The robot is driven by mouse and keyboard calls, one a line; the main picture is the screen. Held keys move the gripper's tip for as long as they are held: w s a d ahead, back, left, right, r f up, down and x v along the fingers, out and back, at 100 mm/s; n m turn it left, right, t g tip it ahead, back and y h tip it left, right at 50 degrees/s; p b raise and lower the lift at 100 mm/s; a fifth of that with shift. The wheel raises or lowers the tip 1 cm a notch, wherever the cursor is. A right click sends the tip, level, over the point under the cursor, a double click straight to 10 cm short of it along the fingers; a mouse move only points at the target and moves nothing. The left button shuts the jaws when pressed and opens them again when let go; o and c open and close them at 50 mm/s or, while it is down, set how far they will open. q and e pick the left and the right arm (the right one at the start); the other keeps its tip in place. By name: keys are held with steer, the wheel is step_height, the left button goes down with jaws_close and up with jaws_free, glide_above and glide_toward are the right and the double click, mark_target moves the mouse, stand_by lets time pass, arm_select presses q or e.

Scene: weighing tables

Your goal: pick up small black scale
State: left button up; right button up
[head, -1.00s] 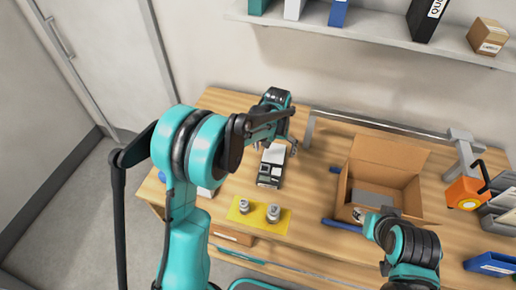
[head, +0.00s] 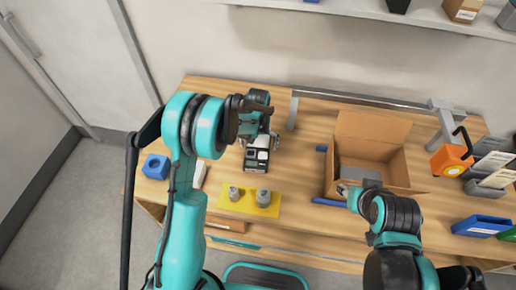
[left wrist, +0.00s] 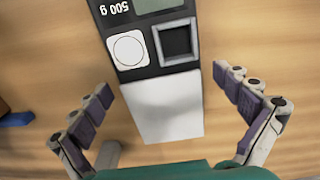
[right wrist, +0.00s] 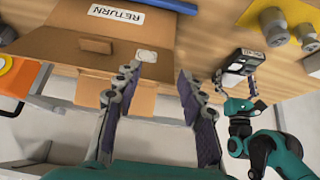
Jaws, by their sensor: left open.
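The small black scale (head: 256,158) lies on the wooden table behind the yellow plate. In the left wrist view the scale (left wrist: 150,65) shows a dark face with a round white button, a square recess, "500 g" lettering and a pale, blank end. My left gripper (left wrist: 166,92) is open above it, with its fingers on either side of the pale end and a gap on both sides. In the head view the left arm hides the scale's far end. My right gripper (right wrist: 158,76) is open and empty near the cardboard box; the scale also shows in the right wrist view (right wrist: 236,66).
The open cardboard box (head: 400,172) stands right of the scale. The yellow plate (head: 236,206) in front holds two metal weights. A blue block (head: 156,166) and a white object (head: 199,175) are at the left. An orange device (head: 451,160) and blue tray (head: 482,226) are at the right.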

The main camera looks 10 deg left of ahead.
arm_select(q)
steer(key=c, duration=1.4)
steer(key=shift+r, duration=0.1)
steer(key=shift+c, duration=0.2)
